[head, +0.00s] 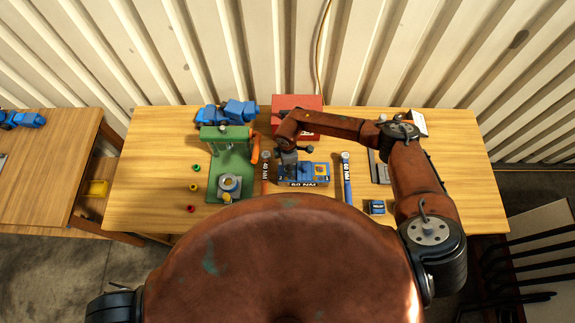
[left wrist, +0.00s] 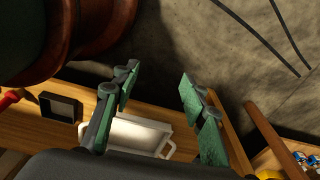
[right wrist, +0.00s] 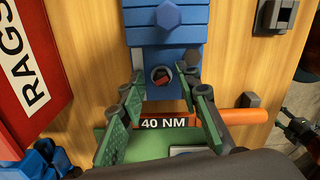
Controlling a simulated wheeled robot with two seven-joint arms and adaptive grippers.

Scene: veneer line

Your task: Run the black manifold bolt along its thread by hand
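The blue manifold (head: 312,170) lies mid-table above a "60 NM" label; it fills the top middle of the right wrist view (right wrist: 168,35). Its near end there has a round port (right wrist: 162,75) with something dark red inside. A small dark round piece (right wrist: 193,57) beside the right fingertip may be the black bolt's head; I cannot tell. My right gripper (head: 288,156) is at the manifold's left end. Its fingers (right wrist: 165,78) are apart on either side of the port, with nothing visibly gripped. My left gripper (left wrist: 158,78) is open and empty, outside the head view.
A green fixture (head: 232,180) and an orange-handled wrench (head: 265,172) stand left of the manifold. A blue wrench (head: 346,180) lies right of it. A red RAGS box (right wrist: 30,75) is behind. A white tray (left wrist: 140,133) lies below my left gripper.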

